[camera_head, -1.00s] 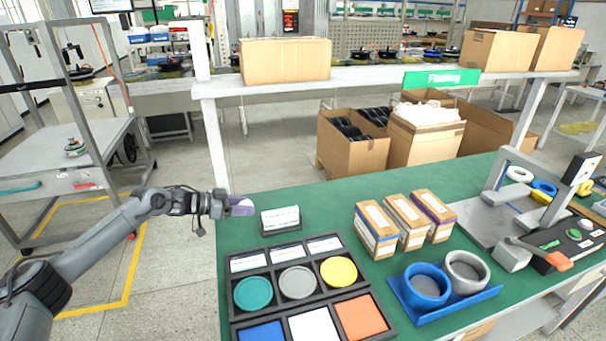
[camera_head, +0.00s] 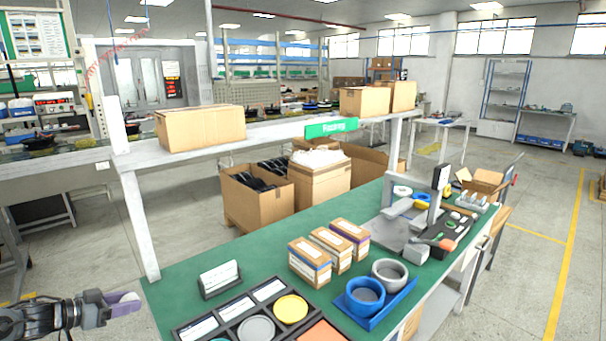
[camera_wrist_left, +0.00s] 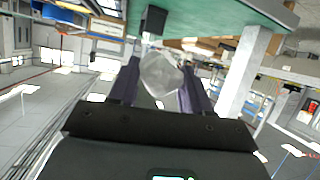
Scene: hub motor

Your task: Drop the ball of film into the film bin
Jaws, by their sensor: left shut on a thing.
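My left gripper (camera_head: 124,304) is at the lower left of the head view, off the table's left end. In the left wrist view its two fingers (camera_wrist_left: 158,88) are shut on a crumpled, clear whitish ball of film (camera_wrist_left: 161,74). In the head view the ball is mostly hidden by the fingers. Behind the table stands an open cardboard box heaped with white film (camera_head: 318,158), its front wall (camera_head: 320,190) facing me; it looks like the film bin. It is far to the right of my left gripper. My right gripper is not in view.
The green table (camera_head: 185,275) holds a card stand (camera_head: 220,279), a sorting tray (camera_head: 215,318), several small cartons (camera_head: 310,262) and a blue tray with two rings (camera_head: 380,308). A raised shelf (camera_head: 265,138) crosses above the table's far side. Another box (camera_head: 256,205) stands beside the film box.

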